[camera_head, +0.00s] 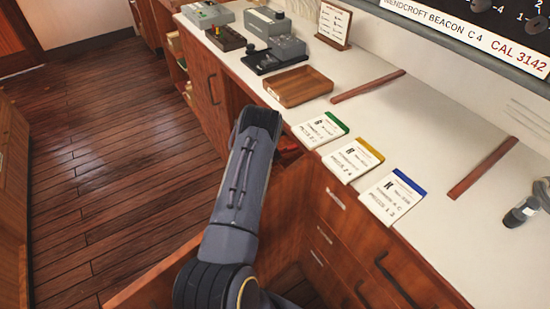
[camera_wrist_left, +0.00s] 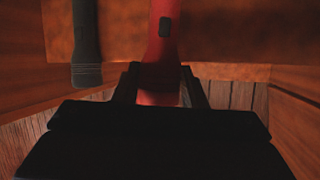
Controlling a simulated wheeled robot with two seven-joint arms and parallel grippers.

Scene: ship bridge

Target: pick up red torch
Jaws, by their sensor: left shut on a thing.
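The red torch (camera_wrist_left: 159,45) shows in the left wrist view, upright in the picture, with a dark switch on its body. My left gripper (camera_wrist_left: 158,82) is shut on it, with a dark finger on each side of its lower part. In the head view my left arm reaches toward the front of the counter, and its fingers are hidden behind its own links. My right gripper is in neither view.
A dark torch-like object (camera_wrist_left: 87,45) is left of the red torch, with wooden panels around. In the head view, labelled cards (camera_head: 352,160), a wooden tray (camera_head: 298,87) and grey devices (camera_head: 275,50) stand on the white counter (camera_head: 430,110). Open plank floor (camera_head: 110,170) lies left.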

